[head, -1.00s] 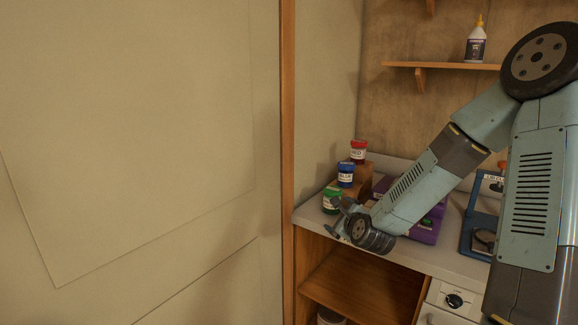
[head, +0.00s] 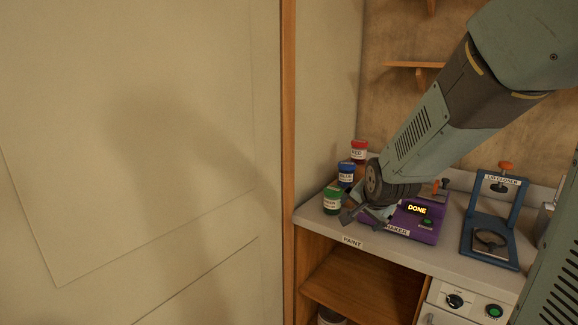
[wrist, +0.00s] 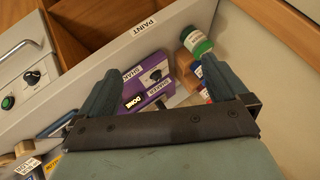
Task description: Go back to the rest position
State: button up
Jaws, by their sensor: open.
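My gripper (head: 366,217) is in front of the purple shaker at the counter's front edge in the head view, pointing down and to the left. In the wrist view my gripper (wrist: 148,85) has its two fingers wide apart with nothing between them. My arm comes in from the upper right and covers part of the shaker and of the back wall.
The purple shaker (head: 425,238) shows "DONE". Red (head: 358,151), blue (head: 346,173) and green (head: 332,201) paint jars stand left of it. A blue lid closer (head: 507,250) stands right. A small shelf (head: 400,65) hangs above; a wall panel (head: 140,140) fills the left.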

jog(key=s+d+r+n+g, duration=0.1)
jog(key=s+r+n, duration=0.3)
jog(key=s, duration=0.7)
jog(key=s+d+r+n+g, duration=0.1)
jog(key=s+d+r+n, duration=0.2)
jog(key=s+r, duration=0.3)
jog(key=s+n, duration=0.1)
jog(key=s, duration=0.3)
jog(key=shift+s+d+r+g+h, duration=0.3)
jog(key=shift+s+d+g, duration=0.05)
jog(key=shift+d+g, duration=0.05)
